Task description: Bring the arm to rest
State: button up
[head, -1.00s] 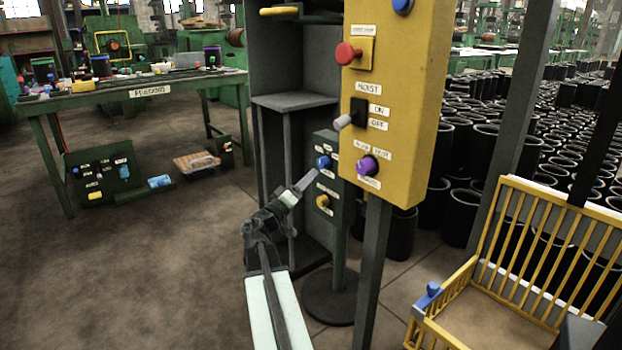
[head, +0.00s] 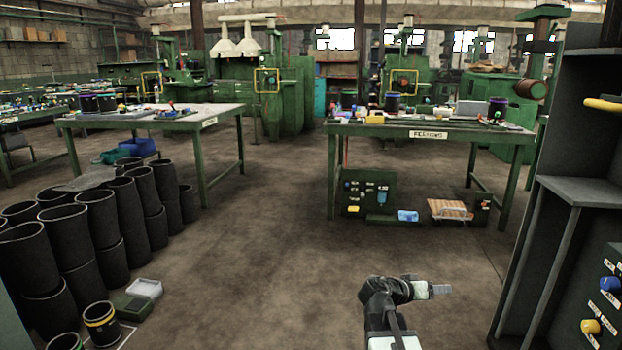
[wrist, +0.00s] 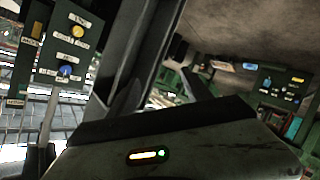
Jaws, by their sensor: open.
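My gripper (head: 441,290) is at the lower middle right of the head view, at the end of my bent arm. It points to the right and is small in the picture. It is open, with nothing seen in it. It is over bare floor, to the left of a dark grey cabinet frame and apart from it in the picture. The wrist view shows a dark body across its bottom with a small lit indicator.
The dark cabinet (head: 573,190) stands at the right, beside a green control box with a blue knob (head: 610,284) and a yellow knob (head: 590,326). The box also shows in the wrist view (wrist: 64,72). A green workbench (head: 430,131) stands behind. Black sleeves (head: 97,225) are stacked left. The middle floor is open.

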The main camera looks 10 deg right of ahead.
jog(key=s+a+f+n+g+y, duration=0.1)
jog(key=s+a+f+n+y, duration=0.2)
jog(key=a, duration=0.7)
jog(key=s+a+f+n+g+y+p, duration=0.15)
jog(key=s+a+f+y, duration=0.35)
jog(key=a, duration=0.5)
jog(key=s+a+f+n+g+y, duration=0.2)
jog(key=a+f+y, duration=0.3)
jog(key=a, duration=0.5)
notch_tip(320, 180, up, 38)
jog(key=p, duration=3.7)
jog(key=shift+d+p, duration=0.25)
jog(key=shift+p, duration=0.1)
jog(key=shift+n, duration=0.25)
